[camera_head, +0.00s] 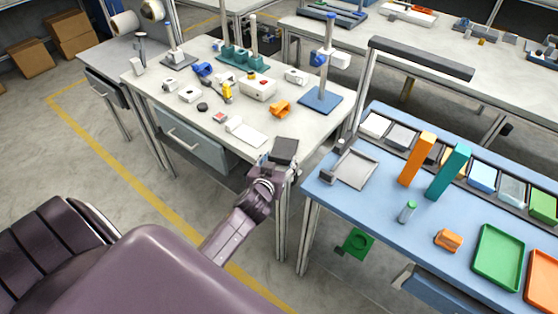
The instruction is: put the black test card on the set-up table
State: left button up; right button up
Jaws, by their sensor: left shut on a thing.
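A dark, flat, square piece, which looks like the black test card (286,149), is in my left gripper (279,163). The gripper is shut on it at the front right corner of the white table (185,95). The card shows against the corner of that tabletop; I cannot tell whether it touches it. My left arm reaches up from the lower middle of the view. A blue-topped table (365,210) stands to the right of the gripper, across a narrow gap. My right gripper is not in view.
The white table holds a blue-based stand (320,99), an orange part (280,108), a white sheet (246,132) and several small parts. The blue table carries a grey tray (355,169), an orange block (416,158), a teal block (448,171) and a green tray (498,257).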

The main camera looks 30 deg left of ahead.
pick_arm(q)
jog(key=shift+f, duration=0.2)
jog(key=o, duration=1.2)
jog(key=shift+c, duration=0.2)
jog(key=shift+s, duration=0.1)
jog(key=v, duration=1.2)
jog(key=shift+b, duration=0.4)
